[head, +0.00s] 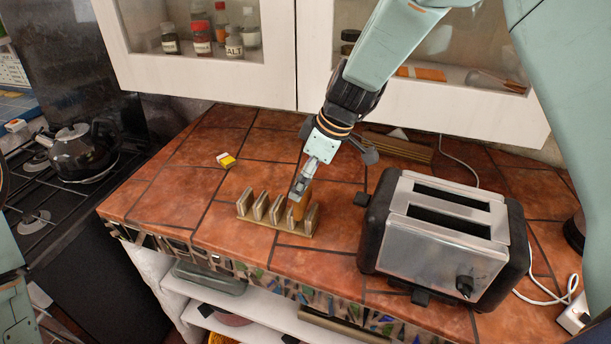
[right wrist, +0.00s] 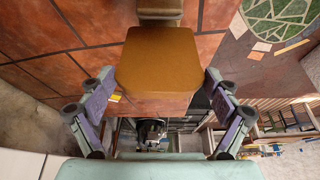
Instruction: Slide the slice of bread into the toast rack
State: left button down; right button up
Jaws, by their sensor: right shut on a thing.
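The toast rack (head: 278,228) is a small wooden stand with several upright dividers, on the tiled counter left of the toaster. My right gripper (head: 300,188) is above the rack's right-hand part and is shut on the brown slice of bread (head: 304,200). The slice is upright and its lower part overlaps the right-hand dividers. I cannot tell how deep it sits between them. In the right wrist view the slice (right wrist: 158,62) stands between the two fingers, with part of the rack (right wrist: 160,10) beyond it. My left gripper is out of view.
A silver and black toaster (head: 445,240) stands close on the right, with a white cable behind it. A small yellow box (head: 227,160) lies at the back left. A dark wooden piece (head: 398,147) lies behind the arm. The counter left of the rack is clear.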

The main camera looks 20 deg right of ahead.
aim_at(305, 209)
jog(key=shift+f, duration=0.25)
jog(key=shift+f+b, duration=0.5)
jog(key=shift+b, duration=0.1)
jog(key=shift+f+b, duration=0.5)
jog(key=shift+f+b, duration=0.3)
jog(key=shift+f, duration=0.05)
jog(key=o, duration=0.5)
jog(key=shift+c, duration=0.2)
dwell(0.3)
jog(key=v, duration=1.2)
